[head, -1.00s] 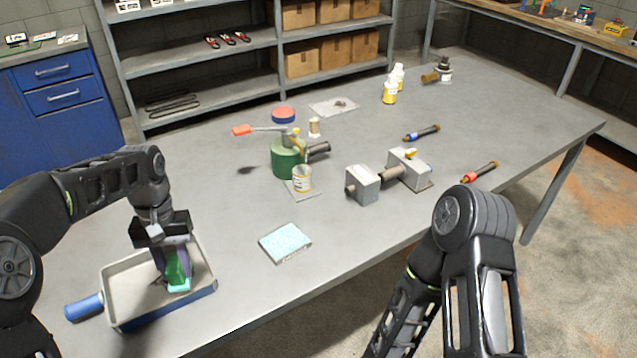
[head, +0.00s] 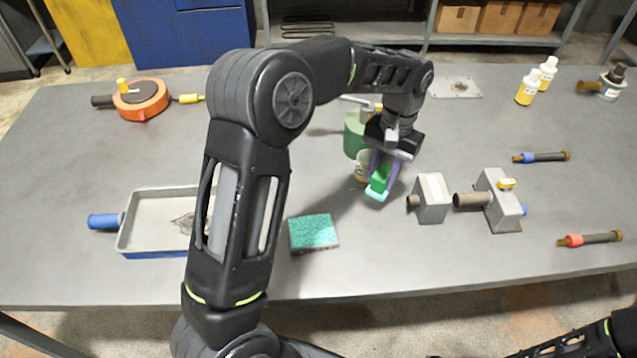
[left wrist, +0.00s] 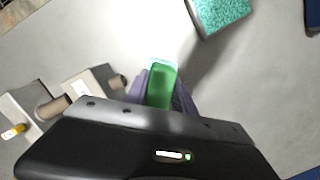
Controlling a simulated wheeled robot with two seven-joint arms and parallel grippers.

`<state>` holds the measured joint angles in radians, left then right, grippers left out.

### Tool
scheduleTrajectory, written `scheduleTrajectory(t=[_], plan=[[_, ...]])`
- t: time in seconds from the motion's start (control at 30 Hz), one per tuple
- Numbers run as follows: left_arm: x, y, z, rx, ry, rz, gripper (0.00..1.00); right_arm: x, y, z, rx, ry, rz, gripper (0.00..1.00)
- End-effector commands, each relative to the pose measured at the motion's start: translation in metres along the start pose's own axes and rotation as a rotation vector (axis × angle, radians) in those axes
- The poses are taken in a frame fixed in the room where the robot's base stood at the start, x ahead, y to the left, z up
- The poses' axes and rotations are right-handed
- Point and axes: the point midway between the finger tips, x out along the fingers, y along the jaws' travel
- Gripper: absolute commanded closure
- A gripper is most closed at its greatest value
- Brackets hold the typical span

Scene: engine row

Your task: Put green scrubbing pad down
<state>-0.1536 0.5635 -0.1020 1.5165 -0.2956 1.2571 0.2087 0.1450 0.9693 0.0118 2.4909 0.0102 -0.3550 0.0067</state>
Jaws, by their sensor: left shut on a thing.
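The green scrubbing pad (head: 377,190) is a small green block with a pale teal lower end. My left gripper (head: 381,175) is shut on it, its purple fingers on either side. The pad points down over the table between the green can and the grey block; I cannot tell its exact height. In the left wrist view the pad (left wrist: 160,84) sticks out between the fingers, apart from the other things there. My right gripper is out of view; only part of that arm shows at the lower right.
A speckled teal sponge (head: 314,232) lies on the grey table (head: 400,270) nearby. Close to the held pad stand a green can (head: 354,137) and grey blocks (head: 432,199). A shallow tray (head: 150,225) with a blue handle is at left. The table's front middle is clear.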

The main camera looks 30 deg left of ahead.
Motion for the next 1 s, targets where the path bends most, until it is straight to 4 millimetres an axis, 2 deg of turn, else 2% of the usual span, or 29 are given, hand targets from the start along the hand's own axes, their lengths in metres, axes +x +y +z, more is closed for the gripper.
scheduleTrajectory(t=[0.03, 0.17, 0.27, 0.37, 0.5, 0.63, 0.7, 0.8, 1.0], plan=[[0.000, 0.000, 0.000, 0.000, 0.000, 0.000, 1.00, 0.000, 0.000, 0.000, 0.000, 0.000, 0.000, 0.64], [0.000, -0.006, 0.000, -0.031, 0.002, 0.005, 1.00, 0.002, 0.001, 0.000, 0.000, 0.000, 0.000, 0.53], [-0.002, -0.026, 0.001, -0.143, 0.004, 0.023, 1.00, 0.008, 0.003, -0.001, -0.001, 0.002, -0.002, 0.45], [-0.006, -0.062, 0.006, -0.343, 0.008, 0.055, 1.00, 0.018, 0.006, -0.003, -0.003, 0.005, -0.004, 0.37], [-0.015, -0.119, 0.021, -0.686, 0.009, 0.107, 1.00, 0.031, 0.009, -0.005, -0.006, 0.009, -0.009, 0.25], [-0.023, -0.157, 0.038, -0.931, 0.004, 0.143, 1.00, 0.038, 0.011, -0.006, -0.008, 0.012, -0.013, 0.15], [-0.026, -0.167, 0.043, -1.003, 0.001, 0.153, 1.00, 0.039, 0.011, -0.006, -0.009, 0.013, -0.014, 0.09], [-0.029, -0.171, 0.046, -1.036, -0.001, 0.158, 1.00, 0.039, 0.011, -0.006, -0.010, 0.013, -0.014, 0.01], [-0.030, -0.171, 0.046, -1.033, -0.001, 0.157, 1.00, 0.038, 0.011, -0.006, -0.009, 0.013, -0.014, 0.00]])
